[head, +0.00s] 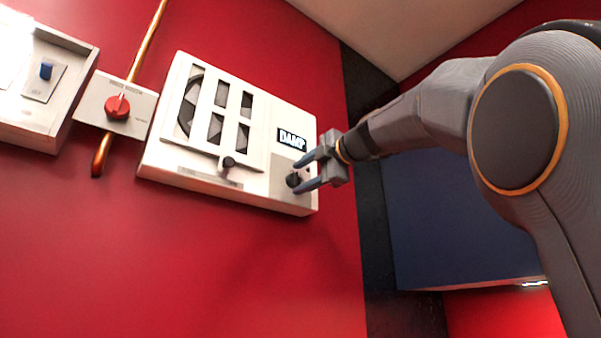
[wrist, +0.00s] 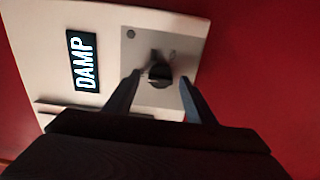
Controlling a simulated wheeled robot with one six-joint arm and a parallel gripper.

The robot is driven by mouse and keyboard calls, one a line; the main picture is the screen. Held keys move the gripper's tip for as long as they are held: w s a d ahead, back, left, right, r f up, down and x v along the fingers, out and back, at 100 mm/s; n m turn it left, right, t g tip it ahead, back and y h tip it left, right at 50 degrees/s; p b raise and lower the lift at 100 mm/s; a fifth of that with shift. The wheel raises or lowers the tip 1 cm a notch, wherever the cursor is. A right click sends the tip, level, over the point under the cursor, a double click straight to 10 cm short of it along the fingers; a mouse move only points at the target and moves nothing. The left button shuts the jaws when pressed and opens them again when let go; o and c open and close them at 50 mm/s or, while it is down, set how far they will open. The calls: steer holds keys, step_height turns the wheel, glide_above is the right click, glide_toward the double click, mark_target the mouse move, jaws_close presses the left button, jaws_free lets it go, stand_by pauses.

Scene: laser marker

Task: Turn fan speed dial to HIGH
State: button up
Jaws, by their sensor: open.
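The fan speed dial (head: 293,180) is a small dark round knob on the lower right of a white wall-mounted fan unit (head: 257,184). In the wrist view the dial (wrist: 159,75) sits on a grey panel, between my two fingers. My gripper (head: 307,174) is open, with one finger on each side of the dial; it also shows in the wrist view (wrist: 160,82). A gap shows on both sides of the dial in the wrist view. I cannot tell how deep the fingertips reach. The dial's markings are too small to read.
A display reading DAMP (head: 292,138) is above the dial. A black slider knob (head: 228,163) is on the unit's lower middle. To the left are a red valve knob (head: 117,107) on a copper pipe and a box with a blue switch (head: 46,70). The red wall below is clear.

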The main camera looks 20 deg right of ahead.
steer(key=shift+w+a, duration=0.2)
steer(key=shift+w, duration=0.25)
steer(key=shift+c, duration=0.3)
steer(key=c, duration=1)
steer(key=shift+f, duration=0.1)
